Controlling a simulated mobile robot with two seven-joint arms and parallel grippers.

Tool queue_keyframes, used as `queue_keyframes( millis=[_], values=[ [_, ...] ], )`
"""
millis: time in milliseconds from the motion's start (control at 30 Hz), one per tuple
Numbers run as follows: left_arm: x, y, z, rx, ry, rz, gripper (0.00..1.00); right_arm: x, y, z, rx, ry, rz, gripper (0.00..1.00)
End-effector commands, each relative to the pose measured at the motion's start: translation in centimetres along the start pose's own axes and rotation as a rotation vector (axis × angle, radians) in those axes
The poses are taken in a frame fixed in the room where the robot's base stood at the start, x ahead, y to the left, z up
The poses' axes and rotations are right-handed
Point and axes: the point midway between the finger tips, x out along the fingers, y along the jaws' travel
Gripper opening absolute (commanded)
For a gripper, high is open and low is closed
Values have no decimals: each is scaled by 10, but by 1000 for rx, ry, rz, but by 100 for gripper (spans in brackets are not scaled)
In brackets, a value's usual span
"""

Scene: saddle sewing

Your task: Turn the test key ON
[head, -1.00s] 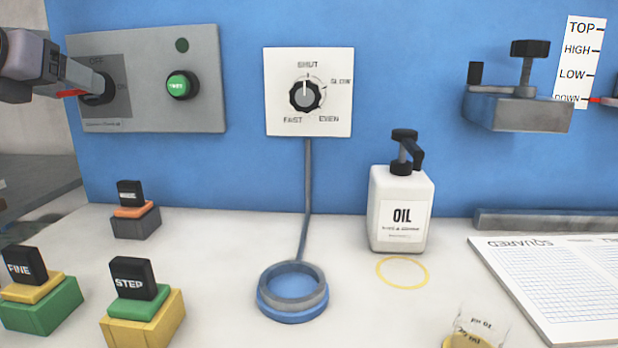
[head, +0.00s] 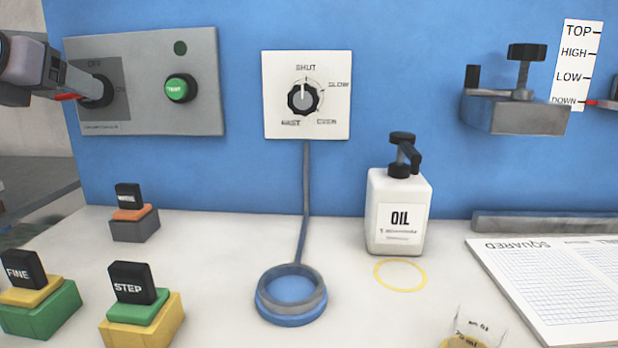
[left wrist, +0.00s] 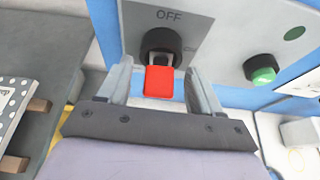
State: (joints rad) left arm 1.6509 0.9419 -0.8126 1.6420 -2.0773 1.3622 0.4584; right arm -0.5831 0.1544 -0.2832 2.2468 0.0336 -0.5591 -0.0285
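The test key has a red grip (left wrist: 160,82) on a round black switch (left wrist: 162,42) below the word OFF. In the head view the red grip (head: 66,97) and black switch (head: 98,91) show at the left of the grey panel (head: 150,117). My left gripper (left wrist: 160,88) is open, with one finger on each side of the red grip and small gaps visible between. In the head view the left gripper (head: 82,86) partly covers the key. I cannot tell the key's exact turn. My right gripper is not in view.
The same panel carries a green TEST button (head: 180,88) and a dark green lamp (head: 180,48). A SHUT/SLOW dial (head: 303,98) is to its right. Button blocks (head: 134,228), a blue ring (head: 291,311) and an OIL bottle (head: 399,200) stand on the white table below.

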Motion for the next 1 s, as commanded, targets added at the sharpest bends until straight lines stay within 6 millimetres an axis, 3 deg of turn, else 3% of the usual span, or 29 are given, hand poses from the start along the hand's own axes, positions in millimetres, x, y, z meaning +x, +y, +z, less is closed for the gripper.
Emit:
queue_keyframes(
  millis=[267, 700, 1000],
  values=[
    [-3, 0, -2, 0, -2, 0, 65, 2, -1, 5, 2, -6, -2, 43],
    [-41, 0, -18, -1, -2, 0, 65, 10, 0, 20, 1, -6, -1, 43],
    [-46, 0, -20, -1, 0, 0, 65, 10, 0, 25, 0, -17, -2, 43]
  ],
)
